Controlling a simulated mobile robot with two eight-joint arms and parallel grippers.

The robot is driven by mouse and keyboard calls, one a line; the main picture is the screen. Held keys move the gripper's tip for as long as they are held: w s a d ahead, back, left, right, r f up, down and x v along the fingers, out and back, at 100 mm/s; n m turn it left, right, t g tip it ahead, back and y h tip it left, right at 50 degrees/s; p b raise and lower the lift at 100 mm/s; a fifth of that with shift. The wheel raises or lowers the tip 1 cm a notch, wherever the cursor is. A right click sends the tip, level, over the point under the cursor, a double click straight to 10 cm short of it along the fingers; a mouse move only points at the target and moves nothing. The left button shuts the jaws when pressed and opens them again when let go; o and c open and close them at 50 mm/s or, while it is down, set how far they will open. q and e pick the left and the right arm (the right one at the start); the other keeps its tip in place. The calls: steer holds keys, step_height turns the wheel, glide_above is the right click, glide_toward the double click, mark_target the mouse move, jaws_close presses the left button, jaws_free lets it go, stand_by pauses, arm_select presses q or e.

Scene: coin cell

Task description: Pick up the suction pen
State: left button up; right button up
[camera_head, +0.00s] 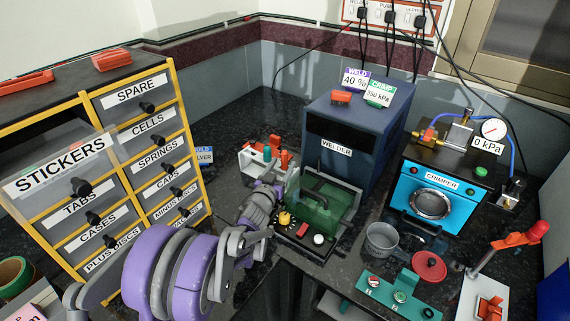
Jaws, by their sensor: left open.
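My left arm comes in from the lower left and reaches toward the back of the counter. Its gripper (280,179) is small in the view, open, and close to a white block with orange-red parts (257,163). I cannot make out anything between its fingers. I cannot tell for sure which thing is the suction pen. A slim dark piece on a small stand (510,190), with a blue hose near it, stands right of the crimper. My right gripper is not in view.
A green-covered fixture (326,205) stands just right of my left arm, before the blue welder (357,125). The crimper (436,187), a grey cup (381,241), a red disc (429,266) and a green tray (388,299) are on the right. Labelled drawers (140,98) stand left.

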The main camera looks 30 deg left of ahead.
arm_select(q)
steer(key=w, duration=0.2)
steer(key=w+a, duration=0.1)
steer(key=w, duration=0.2)
steer(key=shift+w, duration=0.35)
steer(key=shift+c, duration=0.3)
jaws_close()
